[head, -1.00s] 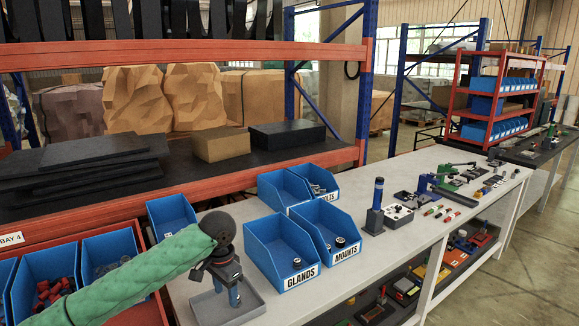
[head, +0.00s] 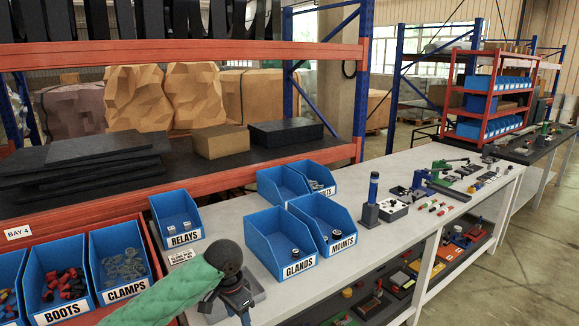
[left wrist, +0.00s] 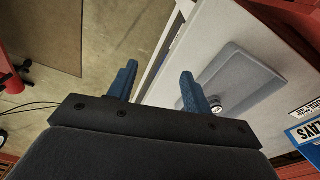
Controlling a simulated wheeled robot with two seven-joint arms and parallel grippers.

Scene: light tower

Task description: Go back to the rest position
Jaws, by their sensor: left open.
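My left arm in its green sleeve (head: 175,295) comes in from the lower left of the head view. Its dark wrist hangs over the near edge of the workbench, beside the grey tray (head: 258,292). In the left wrist view my left gripper (left wrist: 160,84) has its two blue fingers spread, with nothing between them. The tray (left wrist: 245,72) lies on the bench beyond the right finger there. A small round dark-and-silver part (left wrist: 215,105) shows at the tray's near side, close to that finger. The right gripper is out of view.
Blue bins for glands (head: 276,236) and mounts (head: 322,218) stand behind the tray. Relays (head: 175,212), boots (head: 55,285) and clamps (head: 122,255) bins stand to the left. A blue-topped post (head: 373,190) and small parts lie farther along the bench.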

